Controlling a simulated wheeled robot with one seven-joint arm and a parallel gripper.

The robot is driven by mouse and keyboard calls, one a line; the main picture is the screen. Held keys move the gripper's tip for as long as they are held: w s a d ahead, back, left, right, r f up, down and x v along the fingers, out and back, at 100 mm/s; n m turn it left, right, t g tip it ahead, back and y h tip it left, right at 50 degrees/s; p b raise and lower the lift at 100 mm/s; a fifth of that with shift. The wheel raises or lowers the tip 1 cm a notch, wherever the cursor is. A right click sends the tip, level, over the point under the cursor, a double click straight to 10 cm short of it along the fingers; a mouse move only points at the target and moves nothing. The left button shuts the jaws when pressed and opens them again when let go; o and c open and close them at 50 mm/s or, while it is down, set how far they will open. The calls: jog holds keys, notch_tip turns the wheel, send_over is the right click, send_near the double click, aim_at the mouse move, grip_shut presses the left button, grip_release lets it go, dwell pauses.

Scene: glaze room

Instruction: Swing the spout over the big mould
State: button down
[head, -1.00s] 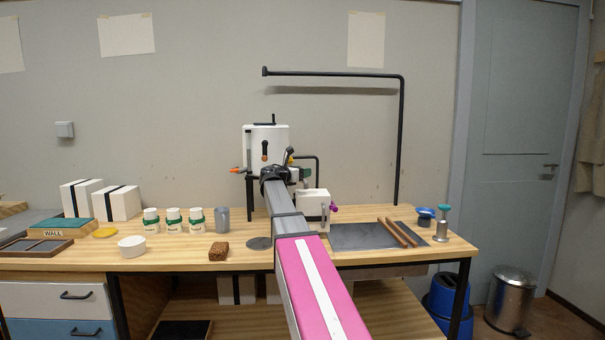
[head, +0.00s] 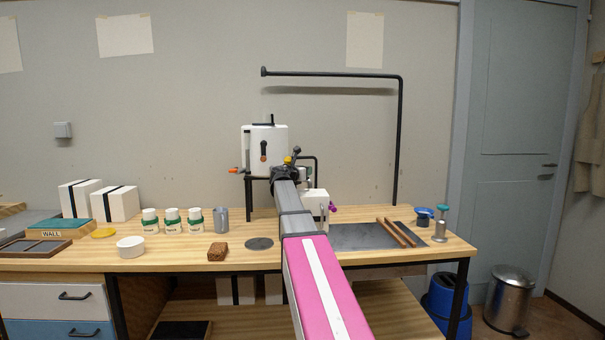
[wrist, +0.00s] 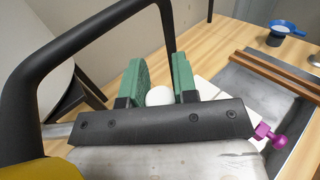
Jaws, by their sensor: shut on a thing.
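My gripper (head: 290,172) is beside the white tank (head: 264,148) at the back of the bench. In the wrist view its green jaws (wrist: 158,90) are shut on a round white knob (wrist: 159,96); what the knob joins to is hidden. A black bent pipe (head: 312,158) beside the tank, possibly the spout, is partly covered by my gripper; its outlet cannot be made out. A white block (head: 316,203) with a purple knob (head: 333,208), possibly the big mould, stands right of my arm. The wrist view shows the block (wrist: 215,88) beyond the right jaw.
A grey board (head: 357,237) with two brown sticks (head: 396,232) lies to the right. White jars (head: 172,220), a grey cup (head: 221,220), a brown block (head: 217,251) and strapped white blocks (head: 114,204) stand left. A tall black pipe (head: 398,140) rises behind the bench.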

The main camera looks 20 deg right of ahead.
jog(key=shift+w+d+n+t+y, duration=0.4)
jog(key=shift+n+t+y, duration=0.1)
jog(key=shift+t, duration=0.2)
jog(key=c, duration=0.9)
grip_release()
jog(key=shift+c, duration=0.2)
jog(key=v, duration=1)
jog(key=shift+s+a, duration=0.2)
jog(key=shift+a, duration=0.1)
